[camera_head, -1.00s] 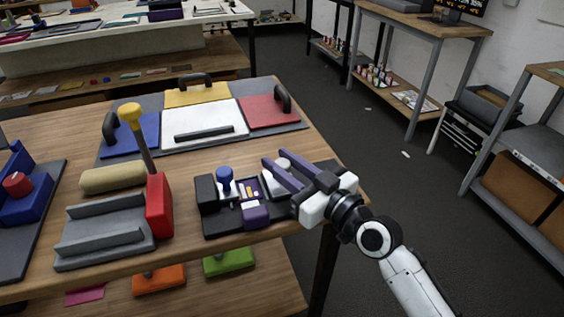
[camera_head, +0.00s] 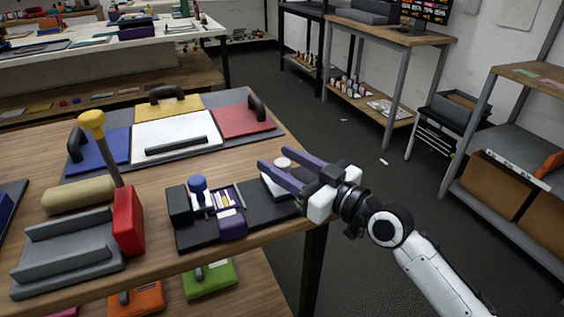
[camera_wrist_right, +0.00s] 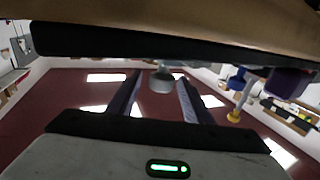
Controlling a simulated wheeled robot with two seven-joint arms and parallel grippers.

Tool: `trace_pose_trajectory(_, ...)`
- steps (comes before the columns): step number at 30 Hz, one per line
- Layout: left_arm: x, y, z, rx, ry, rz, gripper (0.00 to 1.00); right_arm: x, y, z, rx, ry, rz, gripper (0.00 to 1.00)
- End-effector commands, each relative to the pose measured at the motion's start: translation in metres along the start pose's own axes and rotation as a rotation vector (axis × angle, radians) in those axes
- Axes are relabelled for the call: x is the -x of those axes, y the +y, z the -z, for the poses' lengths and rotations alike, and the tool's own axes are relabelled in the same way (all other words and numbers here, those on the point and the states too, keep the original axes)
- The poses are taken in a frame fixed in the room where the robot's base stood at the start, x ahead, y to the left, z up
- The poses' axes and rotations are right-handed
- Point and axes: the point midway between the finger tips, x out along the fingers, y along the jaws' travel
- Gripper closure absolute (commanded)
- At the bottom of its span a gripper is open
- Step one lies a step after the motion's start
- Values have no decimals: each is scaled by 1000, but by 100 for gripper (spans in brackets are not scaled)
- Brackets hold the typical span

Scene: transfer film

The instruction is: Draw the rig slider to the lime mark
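The rig (camera_head: 262,218) is a dark base near the table's front right edge. It carries a black block (camera_head: 180,205), a blue knob (camera_head: 198,187), a purple block (camera_head: 233,226) and a small panel of coloured strips (camera_head: 226,197). I cannot tell which strip is lime. A pale round-topped piece (camera_head: 283,163) is at its right end, partly hidden by my right gripper (camera_head: 268,158). That gripper is open, its purple fingers pointing left above the rig's right end. In the right wrist view a grey cylindrical piece (camera_wrist_right: 160,82) shows between the spread fingers (camera_wrist_right: 158,88). My left gripper is out of view.
A grey channel-shaped fixture (camera_head: 70,262), a red block (camera_head: 128,220) and a yellow-topped lever (camera_head: 92,120) stand left of the rig. A board with blue, white, yellow and red panels (camera_head: 175,137) lies behind. Open floor (camera_head: 345,150) is beyond the table's right edge.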

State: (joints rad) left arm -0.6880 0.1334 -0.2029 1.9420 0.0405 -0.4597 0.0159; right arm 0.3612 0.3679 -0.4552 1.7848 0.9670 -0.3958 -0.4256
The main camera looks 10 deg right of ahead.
Motion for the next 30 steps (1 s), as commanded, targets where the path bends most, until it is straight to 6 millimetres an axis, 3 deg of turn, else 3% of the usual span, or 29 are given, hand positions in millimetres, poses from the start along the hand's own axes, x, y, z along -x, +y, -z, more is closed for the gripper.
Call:
trace_pose_trajectory(8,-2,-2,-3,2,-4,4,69,10,0,-1,2,-1,0,54)
trace_pose_trajectory(21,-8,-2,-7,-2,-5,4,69,89,0,-3,2,-4,0,54)
trace_pose_trajectory(30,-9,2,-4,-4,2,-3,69,104,0,0,-1,0,0,54)
